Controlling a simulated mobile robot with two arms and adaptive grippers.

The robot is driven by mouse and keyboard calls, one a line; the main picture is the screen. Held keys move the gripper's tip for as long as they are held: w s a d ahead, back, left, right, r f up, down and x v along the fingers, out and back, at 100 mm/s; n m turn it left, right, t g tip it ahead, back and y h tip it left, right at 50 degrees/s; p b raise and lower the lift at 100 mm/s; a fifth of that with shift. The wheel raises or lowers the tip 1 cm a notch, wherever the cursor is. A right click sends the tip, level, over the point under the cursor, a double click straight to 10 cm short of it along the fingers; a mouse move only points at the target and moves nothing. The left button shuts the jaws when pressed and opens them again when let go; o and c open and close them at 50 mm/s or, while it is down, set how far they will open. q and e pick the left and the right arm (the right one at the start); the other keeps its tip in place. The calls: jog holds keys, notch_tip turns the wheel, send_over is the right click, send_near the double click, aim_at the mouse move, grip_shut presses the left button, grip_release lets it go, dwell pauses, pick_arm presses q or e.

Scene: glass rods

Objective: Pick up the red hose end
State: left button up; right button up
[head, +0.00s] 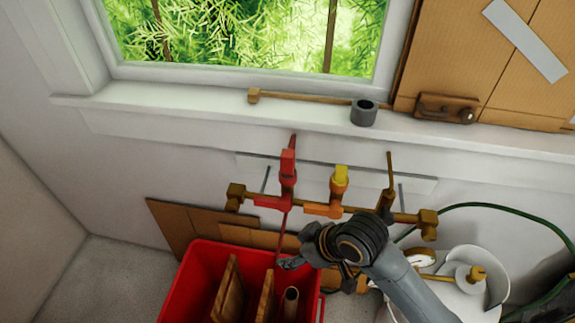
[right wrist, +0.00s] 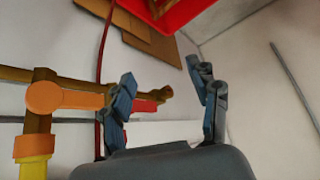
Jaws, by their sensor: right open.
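A thin red hose (head: 282,235) hangs from the red valve (head: 288,178) on the brass pipe, down toward the red bin. Its lower end is hard to make out near my gripper and the bin. In the right wrist view the red hose (right wrist: 101,60) runs roughly vertically, left of my fingers. My right gripper (head: 289,263) is over the bin's right rear part, close to the hose. In the right wrist view its two fingers stand apart (right wrist: 160,72), with no hose between them. My left gripper is not in view.
The red bin (head: 197,272) holds wooden pieces and a tube. The brass pipe (head: 240,197) also carries a yellow-handled valve (head: 340,178). Cardboard (head: 172,222) leans on the wall. A green hose (head: 480,205) and a white reel (head: 440,298) lie at right.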

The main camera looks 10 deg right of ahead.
jog(key=w+a+r+n, duration=0.2)
jog(key=w+r+n, duration=0.2)
jog(key=w+r, duration=0.35)
jog(key=n, duration=0.1)
send_near(288, 157)
jog(key=shift+g, duration=0.4)
jog(key=x, duration=0.3)
jog(key=p+x, duration=0.1)
jog(key=x, duration=0.2)
jog(key=p+x, duration=0.1)
jog(key=x, duration=0.2)
jog(key=shift+w, duration=0.35)
jog(key=shift+w+a+f, duration=0.1)
jog(key=shift+f, duration=0.05)
jog(key=p+x, duration=0.1)
jog(key=x, duration=0.1)
jog(key=p+x, duration=0.1)
jog(key=x, duration=0.1)
jog(key=shift+w+f, duration=0.1)
jog(key=shift+w, duration=0.25)
jog(key=shift+w+a+f, duration=0.1)
jog(key=shift+f, duration=0.15)
jog(key=shift+r, duration=0.1)
grip_shut()
